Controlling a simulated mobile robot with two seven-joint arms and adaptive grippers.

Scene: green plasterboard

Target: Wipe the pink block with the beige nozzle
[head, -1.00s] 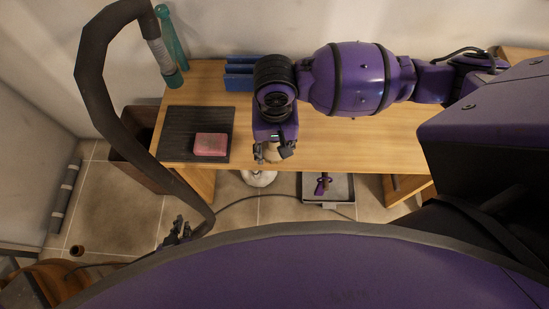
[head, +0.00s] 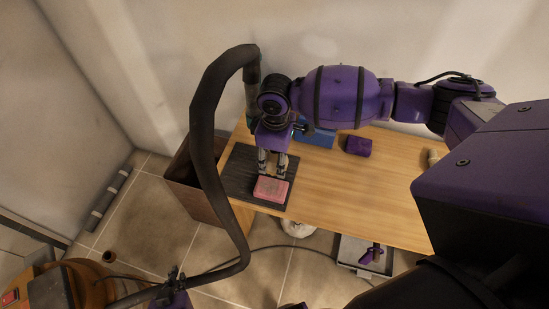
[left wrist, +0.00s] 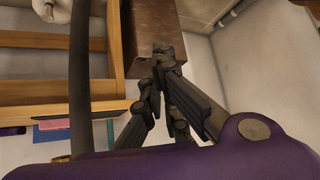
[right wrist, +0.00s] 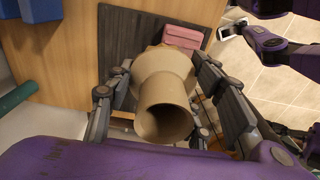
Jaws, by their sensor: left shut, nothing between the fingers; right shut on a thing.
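The pink block (head: 271,189) lies on the dark mat (head: 242,183) at the table's left end. In the right wrist view the block (right wrist: 183,37) shows just past the far end of the beige nozzle (right wrist: 165,95). My right gripper (head: 272,170) is shut on the nozzle, with a finger on either side of it, right by the block's far edge. I cannot tell whether nozzle and block touch. The nozzle is mostly hidden in the head view. My left gripper (head: 173,273) is shut and empty, low down away from the table; it also shows in the left wrist view (left wrist: 162,50).
A thick dark hose (head: 208,130) arches past the table's left end. A brown bin (head: 190,185) stands beside it. A blue item (head: 317,136) and a purple block (head: 358,146) sit at the table's back. A tray (head: 352,247) is on the floor. The table's middle is clear.

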